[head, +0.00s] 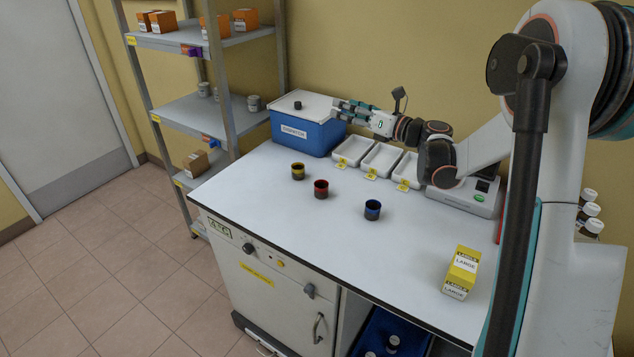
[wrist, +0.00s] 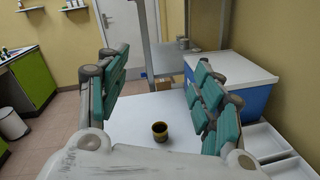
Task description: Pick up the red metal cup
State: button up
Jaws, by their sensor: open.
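The red metal cup (head: 321,188) is a small dark cup with a red band. It stands upright on the white worktop (head: 262,205), between a yellow-banded cup (head: 298,171) and a blue-banded cup (head: 372,209). My gripper (head: 338,109) is open and empty, raised at the back of the worktop near the blue box, behind and apart from the red cup. In the wrist view my gripper (wrist: 158,95) has its teal-padded fingers spread wide. A yellow-banded cup (wrist: 160,131) shows below between them. I cannot see the red cup in the wrist view.
A blue lidded box labelled "DISPATCH" (head: 296,132) stands at the back left, with white trays (head: 353,149) and a grey device (head: 468,197) to its right. A yellow carton (head: 461,271) stands at the front right. A metal shelf (head: 208,118) stands left. The worktop around the cups is clear.

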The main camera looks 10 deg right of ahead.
notch_tip(320, 180, down, 10)
jog(key=s+d+n+g+y, duration=0.1)
jog(key=d+n+g, duration=0.1)
jog(key=n+g, duration=0.25)
jog(key=n+g+p, duration=0.1)
jog(key=n+g, duration=0.2)
jog(key=n, duration=0.1)
send_near(321, 185)
jog(key=s+r, duration=0.1)
jog(key=s+d+r, duration=0.2)
jog(key=shift+s+r, duration=0.1)
jog(key=shift+s, duration=0.15)
jog(key=b+x, duration=0.1)
jog(key=x, duration=0.7)
jog(key=shift+b, duration=0.4)
jog(key=b+x, duration=0.1)
jog(key=x, duration=0.1)
jog(key=b+x, duration=0.1)
jog(key=x, duration=0.1)
jog(key=shift+w+a+f, duration=0.15)
jog(key=shift+a+f, duration=0.05)
jog(key=shift+f, duration=0.3)
jog(key=shift+w+a, duration=0.15)
jog(key=shift+a, duration=0.05)
jog(key=c, duration=1.2)
